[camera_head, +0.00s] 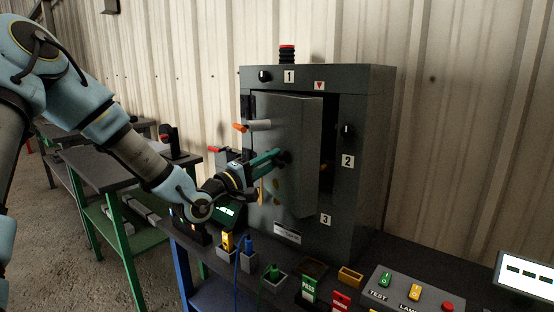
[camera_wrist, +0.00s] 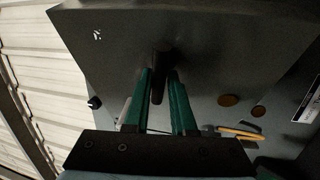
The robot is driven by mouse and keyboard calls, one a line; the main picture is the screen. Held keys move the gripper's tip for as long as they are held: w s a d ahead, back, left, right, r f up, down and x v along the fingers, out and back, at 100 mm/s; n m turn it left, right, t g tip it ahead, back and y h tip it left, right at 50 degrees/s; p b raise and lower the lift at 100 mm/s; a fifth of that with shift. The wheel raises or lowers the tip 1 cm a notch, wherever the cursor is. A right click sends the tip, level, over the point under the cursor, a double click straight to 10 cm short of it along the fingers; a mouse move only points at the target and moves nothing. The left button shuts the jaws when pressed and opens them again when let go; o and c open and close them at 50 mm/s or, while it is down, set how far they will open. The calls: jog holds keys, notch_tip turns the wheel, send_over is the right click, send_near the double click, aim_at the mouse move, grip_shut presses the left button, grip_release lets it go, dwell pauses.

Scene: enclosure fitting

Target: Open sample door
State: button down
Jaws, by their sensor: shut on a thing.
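The sample door (camera_head: 290,120) is the dark grey panel on the front of the grey enclosure (camera_head: 365,120). It stands partly open, hinged at its left side, with a dark gap along its right edge. My gripper (camera_head: 278,158) reaches the door from the left and is shut on the black door handle (camera_wrist: 161,62). In the wrist view the green fingers of my gripper (camera_wrist: 161,85) lie on both sides of the handle, with the door face (camera_wrist: 220,60) behind. The inside of the enclosure is mostly hidden by the door.
An orange-tipped lever (camera_head: 252,126) sticks out at the enclosure's left. A screen (camera_head: 527,275) is at far right. A green-framed table (camera_head: 110,190) stands left.

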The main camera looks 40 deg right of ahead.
jog(key=c, duration=1)
grip_release()
jog(key=shift+w, duration=0.3)
jog(key=shift+c, duration=0.2)
jog(key=o, duration=0.3)
jog(key=shift+s, duration=0.15)
jog(key=shift+o, duration=0.2)
jog(key=b+v, duration=0.1)
jog(key=v, duration=0.9)
jog(key=shift+a+f+b, duration=0.15)
jog(key=shift+a+b, duration=0.15)
jog(key=shift+a, duration=0.05)
jog(key=shift+s, duration=0.1)
